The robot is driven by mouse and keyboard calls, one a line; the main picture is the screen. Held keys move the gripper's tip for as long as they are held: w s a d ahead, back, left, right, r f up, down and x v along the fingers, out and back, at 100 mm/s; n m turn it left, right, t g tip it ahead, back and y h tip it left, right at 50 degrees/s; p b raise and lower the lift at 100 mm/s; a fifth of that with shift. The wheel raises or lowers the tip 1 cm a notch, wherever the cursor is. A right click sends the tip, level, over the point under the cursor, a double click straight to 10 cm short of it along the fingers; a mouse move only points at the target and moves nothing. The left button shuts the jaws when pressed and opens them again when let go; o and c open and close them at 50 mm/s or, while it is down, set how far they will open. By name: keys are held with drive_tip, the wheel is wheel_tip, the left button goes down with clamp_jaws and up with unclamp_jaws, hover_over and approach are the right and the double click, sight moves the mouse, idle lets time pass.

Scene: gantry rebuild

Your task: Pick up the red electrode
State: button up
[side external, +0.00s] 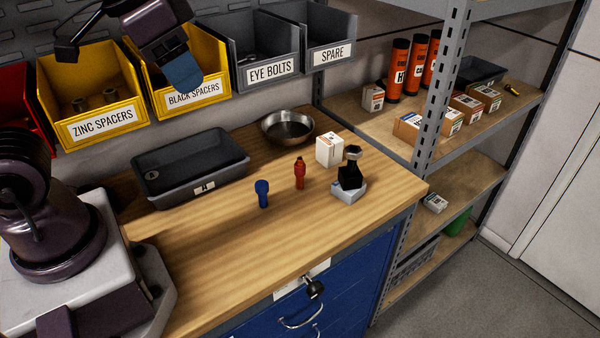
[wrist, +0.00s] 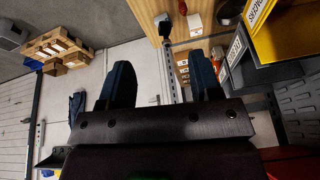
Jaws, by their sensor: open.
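The red electrode (side external: 300,173) stands upright on the wooden bench in the side external view, and a small red piece of it shows at the top edge of the wrist view (wrist: 182,7). A similar blue piece (side external: 263,194) stands to its left and nearer the camera. My gripper (side external: 184,74) is high up in front of the black spacers bin, well above and to the left of the electrode. Its two blue fingers are apart with nothing between them, as the wrist view (wrist: 160,78) shows.
A dark tray (side external: 190,178), metal bowl (side external: 287,127), white box (side external: 329,150) and black-topped grey block (side external: 349,190) stand around the electrode. Yellow bins (side external: 97,130) and grey bins (side external: 265,85) hang behind. Shelving (side external: 430,90) is at right. The bench front is clear.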

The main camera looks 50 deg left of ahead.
drive_tip(key=w+f+m+g+y, duration=0.2)
drive_tip(key=w+f+m+g, duration=0.15)
drive_tip(key=w, duration=0.55)
drive_tip(key=m+g+y, duration=0.4)
drive_tip(key=m+y, duration=0.4)
drive_tip(key=y, duration=0.2)
approach(303, 170)
drive_tip(key=s+a+r, duration=0.3)
drive_tip(key=r, duration=0.3)
drive_tip(key=d+f+m+t+y, duration=0.1)
drive_tip(key=f+m+y, duration=0.1)
drive_tip(key=f, duration=0.1)
drive_tip(key=d+f+m+t+y, duration=0.2)
drive_tip(key=f, duration=0.2)
drive_tip(key=d+f+m+t+y, duration=0.1)
drive_tip(key=f+m, duration=0.1)
drive_tip(key=f, duration=0.2)
drive_tip(key=shift+w+d+t+y, duration=0.15)
drive_tip(key=shift+w+t+y, duration=0.1)
drive_tip(key=shift+w+y, duration=0.15)
drive_tip(key=a, duration=0.7)
drive_tip(key=shift+w+a, duration=0.1)
drive_tip(key=shift+a, duration=0.05)
drive_tip(key=shift+a+r, duration=0.2)
drive_tip(key=shift+a, duration=2.55)
drive_tip(key=shift+c, duration=0.2)
clamp_jaws()
